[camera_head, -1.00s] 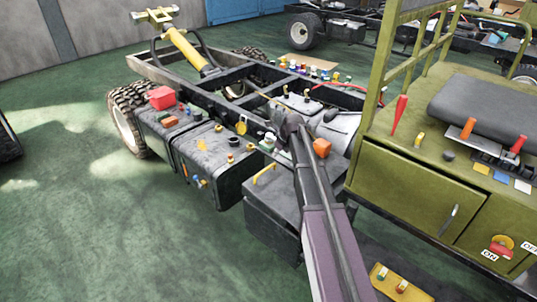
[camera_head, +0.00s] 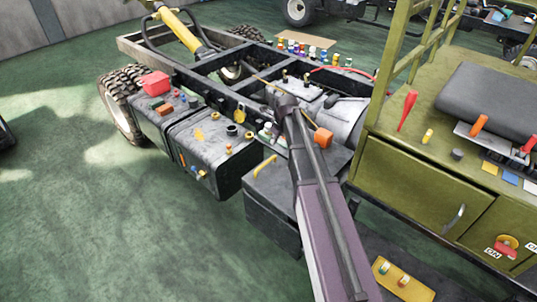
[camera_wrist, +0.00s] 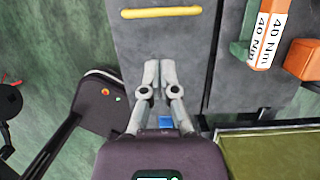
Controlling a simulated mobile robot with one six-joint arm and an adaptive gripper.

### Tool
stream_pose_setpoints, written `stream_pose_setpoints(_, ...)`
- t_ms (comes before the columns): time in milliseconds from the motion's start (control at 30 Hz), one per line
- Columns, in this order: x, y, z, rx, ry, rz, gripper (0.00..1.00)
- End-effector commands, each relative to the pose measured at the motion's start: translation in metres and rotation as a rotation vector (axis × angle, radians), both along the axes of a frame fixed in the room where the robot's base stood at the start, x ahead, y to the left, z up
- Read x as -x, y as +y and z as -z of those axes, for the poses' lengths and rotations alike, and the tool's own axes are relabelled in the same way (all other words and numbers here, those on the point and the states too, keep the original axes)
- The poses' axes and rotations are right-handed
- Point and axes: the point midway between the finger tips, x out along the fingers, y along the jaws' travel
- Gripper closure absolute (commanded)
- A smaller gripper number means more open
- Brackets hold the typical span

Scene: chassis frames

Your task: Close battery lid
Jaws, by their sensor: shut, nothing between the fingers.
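The battery box (camera_head: 270,208) is a dark box at the chassis side, low in the middle of the head view. Its grey lid (camera_head: 268,182) carries a yellow handle (camera_head: 265,165). The lid looks flat on the box, but I cannot tell whether it is fully seated. In the wrist view the grey lid (camera_wrist: 185,45) lies beneath my gripper, with the yellow handle (camera_wrist: 160,12) ahead of the fingertips. My gripper (camera_wrist: 151,72) is shut and empty, apart from the handle. Whether the fingertips touch the lid is unclear. My arm hides the gripper in the head view.
The olive cabinet (camera_head: 405,190) bounds the right. The black tank (camera_head: 215,150) is on the left. Green floor (camera_head: 130,230) is free at front left.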

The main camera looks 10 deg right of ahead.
Motion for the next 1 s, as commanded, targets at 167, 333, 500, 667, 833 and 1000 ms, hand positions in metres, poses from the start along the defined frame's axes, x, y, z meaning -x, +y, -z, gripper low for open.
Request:
stream_pose_setpoints(167, -0.001, 0.001, 0.006, 0.0, 0.0, 0.0, 1.0)
stream_pose_setpoints(333, -0.003, 0.003, 0.015, 0.0, 0.0, -0.001, 1.0)
stream_pose_setpoints(500, -0.006, 0.005, 0.029, 0.0, 0.0, -0.001, 1.0)
stream_pose_setpoints(667, -0.009, 0.007, 0.041, 0.0, 0.0, -0.001, 1.0)
stream_pose_setpoints(833, -0.012, 0.01, 0.054, 0.0, 0.0, -0.001, 1.0)
stream_pose_setpoints(1000, -0.015, 0.012, 0.068, 0.0, 0.0, -0.001, 1.0)
